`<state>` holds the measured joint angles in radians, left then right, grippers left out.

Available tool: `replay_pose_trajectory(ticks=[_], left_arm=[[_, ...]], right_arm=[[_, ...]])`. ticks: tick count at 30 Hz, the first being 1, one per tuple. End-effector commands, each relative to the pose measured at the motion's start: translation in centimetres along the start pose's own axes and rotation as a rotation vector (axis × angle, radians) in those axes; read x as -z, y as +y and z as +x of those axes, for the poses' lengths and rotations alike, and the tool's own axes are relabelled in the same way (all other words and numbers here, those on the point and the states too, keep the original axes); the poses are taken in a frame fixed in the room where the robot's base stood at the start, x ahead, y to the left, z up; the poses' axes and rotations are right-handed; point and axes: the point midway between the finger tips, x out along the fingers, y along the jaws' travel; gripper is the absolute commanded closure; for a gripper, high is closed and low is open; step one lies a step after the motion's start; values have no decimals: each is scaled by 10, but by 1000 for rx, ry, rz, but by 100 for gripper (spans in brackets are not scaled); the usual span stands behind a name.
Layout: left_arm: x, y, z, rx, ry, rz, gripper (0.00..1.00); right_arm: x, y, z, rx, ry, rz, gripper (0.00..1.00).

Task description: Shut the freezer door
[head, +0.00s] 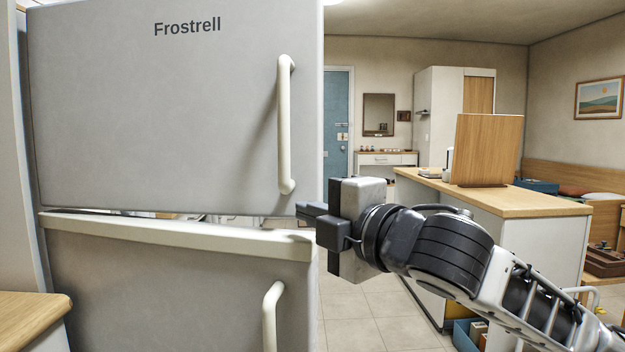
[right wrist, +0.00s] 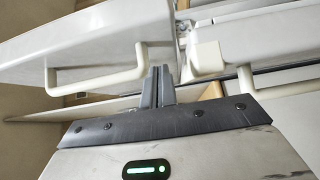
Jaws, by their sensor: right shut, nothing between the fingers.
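The tall fridge-freezer has an upper door (head: 170,110) marked Frostrell and a lower door (head: 170,290), both pale grey with white bar handles at the right. The top of the lower door shows, and the gap above it widens to the right, so it looks swung out somewhat. No label shows which door is the freezer's. My right gripper (head: 308,210) is shut and empty at the right edge, by the gap between the doors. In the right wrist view its fingers (right wrist: 158,88) point between two white door parts; contact cannot be told. My left gripper is not in view.
A wooden counter corner (head: 30,315) is at the lower left. To the right stands an island (head: 500,195) with a wooden top and an upright wooden board (head: 487,150). Tiled floor (head: 350,310) is free between the doors and the island.

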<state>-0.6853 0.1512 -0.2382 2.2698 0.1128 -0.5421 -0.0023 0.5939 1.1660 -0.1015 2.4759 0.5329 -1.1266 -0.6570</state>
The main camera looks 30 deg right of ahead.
Motion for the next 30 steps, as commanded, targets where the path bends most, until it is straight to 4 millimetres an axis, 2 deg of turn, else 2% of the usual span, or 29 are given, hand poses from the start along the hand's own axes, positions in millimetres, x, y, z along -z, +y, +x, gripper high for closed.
replay_pose_trajectory(ticks=[2, 4, 10, 25, 30], left_arm=[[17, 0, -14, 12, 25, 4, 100], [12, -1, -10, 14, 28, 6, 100], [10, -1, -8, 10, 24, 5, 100], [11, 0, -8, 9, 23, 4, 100], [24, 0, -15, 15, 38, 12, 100]], right_arm=[[1, 4, 6, 5, 1, 1, 100], [-8, -3, 15, 4, -3, 1, 100], [-24, -2, 31, 1, -2, -1, 100], [-28, 0, 35, 0, 0, -2, 100], [-31, 2, 43, 4, 8, 0, 100]])
